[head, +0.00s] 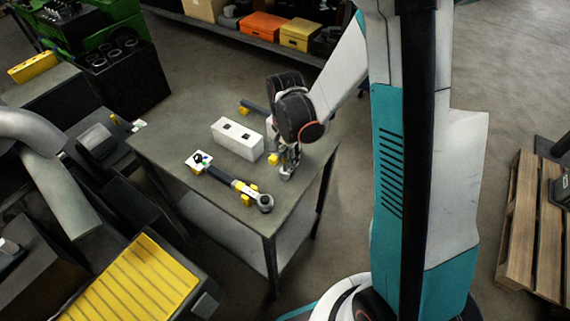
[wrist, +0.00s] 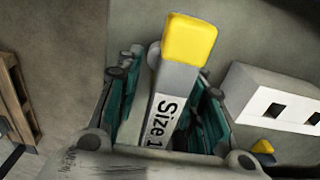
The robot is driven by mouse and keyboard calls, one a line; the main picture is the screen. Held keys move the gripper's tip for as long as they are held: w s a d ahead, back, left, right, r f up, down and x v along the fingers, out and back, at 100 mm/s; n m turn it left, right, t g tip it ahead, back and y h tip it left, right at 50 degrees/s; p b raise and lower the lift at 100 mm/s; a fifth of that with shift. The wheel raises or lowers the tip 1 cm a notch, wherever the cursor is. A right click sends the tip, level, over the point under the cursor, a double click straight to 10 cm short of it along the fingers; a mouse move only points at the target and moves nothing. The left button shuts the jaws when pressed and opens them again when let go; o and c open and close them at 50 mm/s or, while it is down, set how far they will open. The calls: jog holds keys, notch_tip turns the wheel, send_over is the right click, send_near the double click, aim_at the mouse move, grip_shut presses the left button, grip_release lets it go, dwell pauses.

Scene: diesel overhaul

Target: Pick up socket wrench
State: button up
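A tool with a round ratchet head and dark handle, looking like the socket wrench (head: 265,203), lies on yellow supports along the table's (head: 218,213) front edge. My gripper (head: 287,174) is low over the table's right part, behind and right of that head. In the wrist view, my gripper (wrist: 165,105) has its teal fingers on both sides of a grey bar (wrist: 172,95) marked "Size 1" with a yellow end (wrist: 189,40). The fingers lie close to the bar; contact is unclear. I cannot tell which tool the bar belongs to; my gripper and arm hide most of it.
A white block (head: 237,139) with two dark square holes stands left of my gripper. A small white piece (head: 198,162) sits by the wrench's handle end. A dark bar (head: 253,105) lies at the back. A yellow-topped crate (head: 135,284) is front left, a pallet (head: 533,220) far right.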

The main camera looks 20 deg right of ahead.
grip_shut()
jog(key=shift+r, duration=0.15)
notch_tip(320, 180, up, 20)
jog(key=p, duration=0.5)
jog(key=c, duration=0.7)
grip_release()
jog(key=shift+f, duration=0.2)
grip_shut()
